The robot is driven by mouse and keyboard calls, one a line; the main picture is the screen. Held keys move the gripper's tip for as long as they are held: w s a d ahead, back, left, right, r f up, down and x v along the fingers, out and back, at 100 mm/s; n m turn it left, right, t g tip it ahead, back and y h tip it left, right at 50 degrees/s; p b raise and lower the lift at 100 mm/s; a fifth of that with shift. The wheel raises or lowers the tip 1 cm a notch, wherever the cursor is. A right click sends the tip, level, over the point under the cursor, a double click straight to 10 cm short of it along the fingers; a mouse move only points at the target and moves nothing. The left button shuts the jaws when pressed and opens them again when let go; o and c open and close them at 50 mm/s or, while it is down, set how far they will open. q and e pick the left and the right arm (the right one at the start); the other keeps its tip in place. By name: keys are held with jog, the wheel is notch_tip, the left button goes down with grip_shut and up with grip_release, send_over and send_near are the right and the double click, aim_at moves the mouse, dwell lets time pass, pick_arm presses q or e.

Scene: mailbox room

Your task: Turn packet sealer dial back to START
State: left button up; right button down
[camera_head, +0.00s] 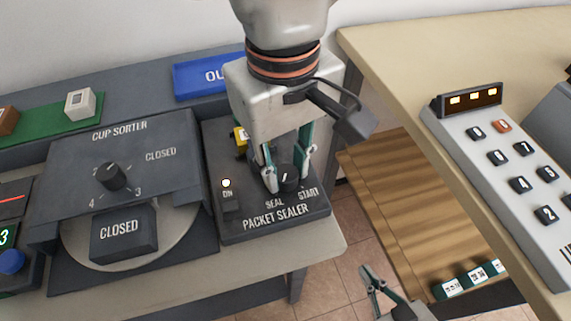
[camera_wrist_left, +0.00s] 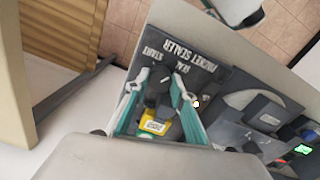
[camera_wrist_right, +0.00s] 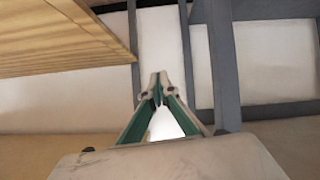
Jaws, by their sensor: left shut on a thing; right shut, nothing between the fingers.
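The packet sealer (camera_head: 262,232) is a dark box with a black round dial (camera_head: 289,181) near its front right. The words SEAL and START are printed in front of the dial. A white mark shows on the dial, but I cannot tell exactly which word it points to. My left gripper (camera_head: 287,176) reaches down from above and is shut on the dial, one finger on each side. The left wrist view also shows the dial (camera_wrist_left: 158,88) between the fingertips. My right gripper (camera_head: 371,277) is shut and empty, low beyond the table's front edge; it also shows in the right wrist view (camera_wrist_right: 158,82).
A lit lamp (camera_head: 226,183) and an ON switch (camera_head: 229,201) sit left of the dial. A yellow packet (camera_wrist_left: 156,121) is behind the dial. The cup sorter (camera_head: 70,165) stands to the left. A keypad (camera_head: 500,160) is on the right counter. Wooden slats (camera_head: 400,200) lie lower between the tables.

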pick_arm(q)
jog(key=shift+s+r+n+p, duration=0.1)
jog(key=shift+r+n+p, duration=0.2)
jog(key=shift+n+p, duration=0.5)
jog(key=shift+n, duration=0.6)
jog(key=n+p, duration=0.3)
jog(key=shift+f+n, duration=0.1)
jog(key=shift+n, duration=0.2)
jog(key=n+p, duration=0.1)
jog(key=n, duration=0.1)
jog(key=shift+n+p, duration=0.3)
jog(key=shift+n, duration=0.1)
jog(key=shift+f+n+p, duration=0.1)
jog(key=shift+n+p, duration=0.35)
jog(key=shift+n, duration=0.45)
jog(key=shift+f+n+p, duration=0.1)
jog(key=shift+n+p, duration=0.45)
jog(key=shift+n, duration=0.45)
jog(key=shift+f+n+p, duration=0.1)
jog(key=shift+n+p, duration=0.25)
jog(key=shift+n, duration=0.45)
pick_arm(e)
jog(key=shift+g+h, duration=0.3)
jog(key=shift+h, duration=0.3)
jog(key=s+d, duration=0.2)
jog(key=d, duration=0.1)
jog(key=shift+s+d, duration=0.1)
jog(key=shift+d, duration=0.2)
